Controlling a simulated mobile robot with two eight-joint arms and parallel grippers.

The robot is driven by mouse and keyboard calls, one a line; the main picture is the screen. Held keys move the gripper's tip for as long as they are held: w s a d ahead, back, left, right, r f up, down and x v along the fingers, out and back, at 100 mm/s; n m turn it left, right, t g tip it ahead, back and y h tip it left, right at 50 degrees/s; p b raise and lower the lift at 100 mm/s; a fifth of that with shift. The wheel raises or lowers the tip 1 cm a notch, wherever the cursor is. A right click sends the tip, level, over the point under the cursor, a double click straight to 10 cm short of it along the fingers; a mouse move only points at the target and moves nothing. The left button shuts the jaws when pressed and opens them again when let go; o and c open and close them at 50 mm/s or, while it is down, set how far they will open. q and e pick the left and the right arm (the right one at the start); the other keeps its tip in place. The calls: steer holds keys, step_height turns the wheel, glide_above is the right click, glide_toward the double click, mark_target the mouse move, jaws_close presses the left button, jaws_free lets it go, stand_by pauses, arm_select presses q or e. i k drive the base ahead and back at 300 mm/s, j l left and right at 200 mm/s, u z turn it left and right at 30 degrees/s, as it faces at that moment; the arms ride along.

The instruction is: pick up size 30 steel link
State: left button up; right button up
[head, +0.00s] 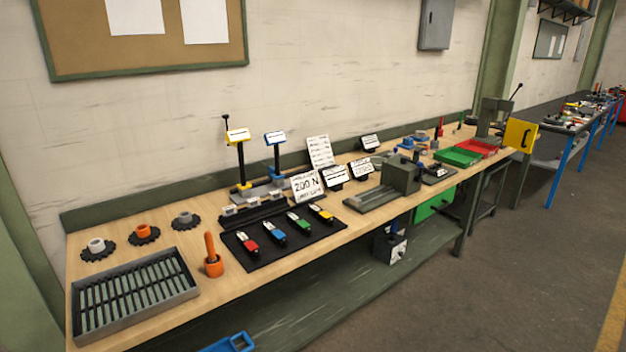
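I cannot make out a part marked as the size 30 steel link; any size markings are too small to read. A grey tray (187,289) at the left front of the bench holds rows of slim dark and greenish pieces, too small to identify. A black mat (268,258) right of it holds a red-ended piece (247,243), a blue-ended piece (274,232), a green-ended piece (299,222) and a yellow-ended piece (321,213). Neither of my grippers is in view.
Toothed sprockets with white, orange and grey hubs (145,234) lie behind the tray. An orange handled tool (213,258) stands between tray and mat. Stands, signs and a grey vise-like block (400,175) fill the bench further right, before green (457,157) and red trays (480,148).

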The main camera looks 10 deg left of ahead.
mark_target(253, 202)
steer(key=i+l+u, duration=0.1)
steer(key=i+u, duration=0.15)
steer(key=i, duration=0.15)
steer(key=i+l+u, duration=0.25)
steer(key=i, duration=0.15)
steer(key=i+l+u, duration=0.25)
steer(key=i, duration=0.15)
steer(key=i+l+u, duration=0.15)
steer(key=u, duration=0.3)
steer(key=i+l+u, duration=0.15)
steer(key=u, duration=0.25)
steer(key=i+l+u, duration=0.1)
steer(key=l+u, duration=0.35)
steer(key=i+l+u, duration=0.5)
steer(key=l, duration=0.2)
steer(key=k, duration=0.1)
